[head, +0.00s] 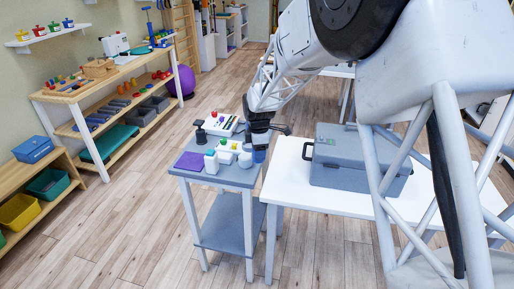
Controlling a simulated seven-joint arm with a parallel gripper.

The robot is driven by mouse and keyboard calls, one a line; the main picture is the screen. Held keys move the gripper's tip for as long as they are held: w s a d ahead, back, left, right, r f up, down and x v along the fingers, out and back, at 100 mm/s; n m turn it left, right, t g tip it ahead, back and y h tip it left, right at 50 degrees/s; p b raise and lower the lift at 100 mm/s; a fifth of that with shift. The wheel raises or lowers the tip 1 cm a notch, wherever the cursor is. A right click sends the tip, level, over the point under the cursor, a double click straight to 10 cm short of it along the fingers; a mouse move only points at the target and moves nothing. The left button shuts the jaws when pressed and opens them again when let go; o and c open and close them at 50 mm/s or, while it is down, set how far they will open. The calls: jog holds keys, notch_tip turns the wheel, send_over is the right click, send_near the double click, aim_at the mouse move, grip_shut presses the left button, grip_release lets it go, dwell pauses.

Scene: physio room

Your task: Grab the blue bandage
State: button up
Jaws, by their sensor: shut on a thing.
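My gripper (259,147) points down over the right edge of a small grey-topped side table (236,182). It is shut on a small blue object that looks like the blue bandage (260,157). The bandage shows just below the jaws, and its upper part is hidden by them. At this size I cannot tell whether it touches the table or hangs just above it.
The side table also holds a purple cloth (189,161), a green-capped white bottle (211,162), a black bottle (201,133) and white trays with small items. A grey case (352,160) stands on the white table (290,180) to the right. Shelves line the left wall.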

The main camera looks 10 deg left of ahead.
jog(key=shift+s+d, duration=0.1)
jog(key=shift+s, duration=0.15)
dwell(0.6)
